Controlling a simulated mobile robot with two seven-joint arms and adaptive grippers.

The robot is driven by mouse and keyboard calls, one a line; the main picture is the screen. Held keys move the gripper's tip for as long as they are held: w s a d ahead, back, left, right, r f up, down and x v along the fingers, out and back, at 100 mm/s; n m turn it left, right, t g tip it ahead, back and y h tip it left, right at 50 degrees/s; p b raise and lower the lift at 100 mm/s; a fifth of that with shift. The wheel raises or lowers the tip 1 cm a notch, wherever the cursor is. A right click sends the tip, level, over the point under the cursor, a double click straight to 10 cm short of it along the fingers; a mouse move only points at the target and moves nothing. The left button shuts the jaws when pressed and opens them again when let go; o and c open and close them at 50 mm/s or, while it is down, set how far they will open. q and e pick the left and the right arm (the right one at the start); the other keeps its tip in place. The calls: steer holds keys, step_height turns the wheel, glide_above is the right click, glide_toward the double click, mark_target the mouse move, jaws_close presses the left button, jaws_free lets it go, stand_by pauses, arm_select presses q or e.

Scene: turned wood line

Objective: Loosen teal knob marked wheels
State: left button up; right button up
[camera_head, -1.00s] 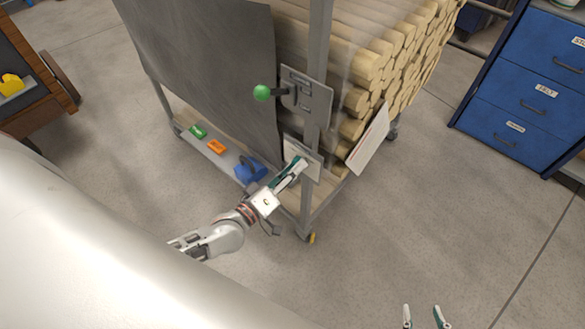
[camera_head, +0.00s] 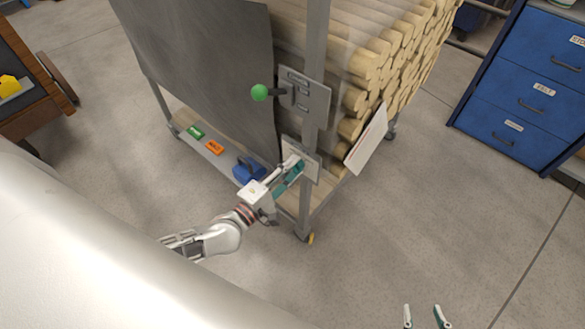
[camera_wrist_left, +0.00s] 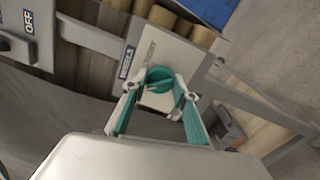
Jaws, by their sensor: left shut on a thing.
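The teal knob (camera_wrist_left: 160,78) is round and sits on a pale plate (camera_wrist_left: 166,54) on the cart's corner post. A label reading WHEELS (camera_wrist_left: 127,63) is beside it in the left wrist view. My left gripper (camera_wrist_left: 160,86) has its fingers on either side of the knob and is shut on it. In the head view my left gripper (camera_head: 293,166) reaches the lower plate (camera_head: 312,163) and hides most of the knob. My right gripper (camera_head: 423,314) shows only its two spread fingertips at the bottom edge, open and empty.
The cart holds stacked wooden rods (camera_head: 385,65). A green ball-ended lever (camera_head: 260,92) is on a plate above the knob. A blue padlock-like object (camera_head: 248,170) and green and orange tags lie on the lower shelf. Blue drawers (camera_head: 530,90) stand right. The floor between is clear.

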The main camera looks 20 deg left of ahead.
arm_select(q)
steer(key=shift+n, duration=0.6)
steer(key=o, duration=1.1)
steer(key=shift+s, duration=0.15)
steer(key=v, duration=1.1)
steer(key=shift+s, duration=0.35)
steer(key=shift+a, duration=0.15)
